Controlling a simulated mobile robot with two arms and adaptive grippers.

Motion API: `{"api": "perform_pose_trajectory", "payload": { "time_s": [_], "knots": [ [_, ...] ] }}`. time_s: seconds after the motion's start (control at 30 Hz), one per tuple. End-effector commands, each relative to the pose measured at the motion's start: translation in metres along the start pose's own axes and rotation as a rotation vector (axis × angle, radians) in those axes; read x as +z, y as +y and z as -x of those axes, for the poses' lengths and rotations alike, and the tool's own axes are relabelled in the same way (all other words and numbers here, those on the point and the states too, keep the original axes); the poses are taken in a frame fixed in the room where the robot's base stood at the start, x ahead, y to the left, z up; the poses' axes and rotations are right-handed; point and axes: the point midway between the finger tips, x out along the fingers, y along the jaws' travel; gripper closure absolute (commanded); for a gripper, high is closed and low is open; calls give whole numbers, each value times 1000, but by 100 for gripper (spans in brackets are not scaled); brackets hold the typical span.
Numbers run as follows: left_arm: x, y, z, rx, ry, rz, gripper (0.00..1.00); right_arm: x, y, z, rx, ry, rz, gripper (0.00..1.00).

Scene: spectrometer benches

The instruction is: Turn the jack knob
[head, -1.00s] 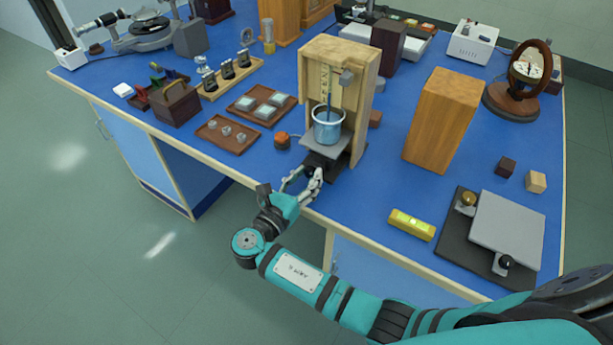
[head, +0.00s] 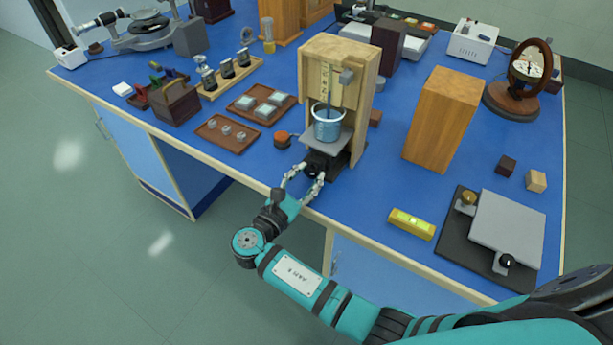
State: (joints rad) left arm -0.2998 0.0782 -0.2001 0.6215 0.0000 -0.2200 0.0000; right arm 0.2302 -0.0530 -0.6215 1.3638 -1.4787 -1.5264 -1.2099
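The lab jack (head: 334,165) is a dark base with a grey plate (head: 325,146) on top, standing in front of a wooden stand. A blue-tinted beaker (head: 328,125) stands on the plate, with a thin rod reaching down into it. The dark jack knob (head: 309,169) faces the bench's front edge. My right gripper (head: 305,176) reaches in over that edge. Its two fingers are spread to either side of the knob, with visible gaps, so it looks open. My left gripper is not in view.
The wooden stand (head: 365,92) rises behind the beaker. An orange-topped round item (head: 282,139) and a tray of small pieces (head: 227,134) lie to the left. A wooden block (head: 443,120) and a yellow level (head: 411,224) stand to the right, with clear blue bench between.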

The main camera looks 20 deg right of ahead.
Motion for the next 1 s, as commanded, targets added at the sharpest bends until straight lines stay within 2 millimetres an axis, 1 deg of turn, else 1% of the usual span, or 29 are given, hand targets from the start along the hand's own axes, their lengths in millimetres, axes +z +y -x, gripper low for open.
{"api": "perform_pose_trajectory", "payload": {
  "time_s": [0.03, 0.17, 0.37, 0.47, 0.57, 0.8, 0.9, 1.0],
  "knots": [
    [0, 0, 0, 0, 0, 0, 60, 1, 0, -1, 0, -3, -1, 59],
    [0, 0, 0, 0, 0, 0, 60, 1, 0, -1, 0, -2, 0, 43],
    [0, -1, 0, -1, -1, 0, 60, 0, 0, 0, 0, -1, 1, 43],
    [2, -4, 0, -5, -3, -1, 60, 0, 0, 2, 0, 0, 1, 43],
    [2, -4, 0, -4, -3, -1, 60, 0, 0, 12, -1, 2, 1, 43],
    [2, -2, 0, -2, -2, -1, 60, 0, 0, 53, 0, 2, 1, 43],
    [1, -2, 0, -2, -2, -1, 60, 0, 0, 65, -1, 0, 1, 43],
    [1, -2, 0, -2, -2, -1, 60, 0, 0, 72, -1, 0, 0, 43]
  ]
}}
